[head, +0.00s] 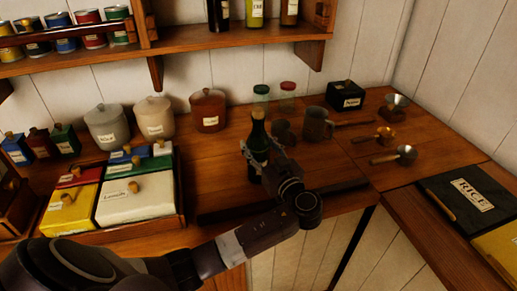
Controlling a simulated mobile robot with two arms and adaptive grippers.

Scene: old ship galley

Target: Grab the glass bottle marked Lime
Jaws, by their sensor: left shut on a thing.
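A dark green glass bottle (258,138) with a cork-coloured top stands upright over the wooden counter. My left gripper (256,157) is shut around its body, and my arm reaches in from the lower left. The gripper covers much of the bottle's lower part, and I cannot read any label on it. I cannot tell whether its base touches the counter. My right gripper does not show.
Lidded jars (208,110) stand behind to the left, with a tray (180,222) of labelled boxes in front. A dark mug (317,124) and green- and red-lidded jars stand close behind the bottle. Metal scoops (405,154) lie to the right. A shelf (240,36) overhangs the back.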

